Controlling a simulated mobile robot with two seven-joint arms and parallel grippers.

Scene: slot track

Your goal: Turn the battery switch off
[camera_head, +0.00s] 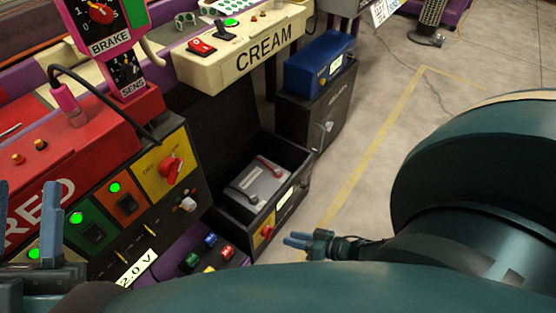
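An open black battery box (292,152) stands on the floor at the middle, with a grey battery (262,186) inside that has a red and a black terminal lead. A small red knob on a yellow plate (267,232) sits on the box's front. A larger red rotary switch (171,167) on a yellow plate is on the red console; its lettering is too small to read. My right gripper (292,240) points left, a little right of the box's small knob and apart from it; its finger gap is unclear. My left gripper (28,215) is at the lower left, fingers apart, empty.
The red console (75,155) with lit green buttons fills the left. A cream console (240,58) stands behind. A blue case (318,64) rests on a dark cabinet (322,118). Floor to the right is open.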

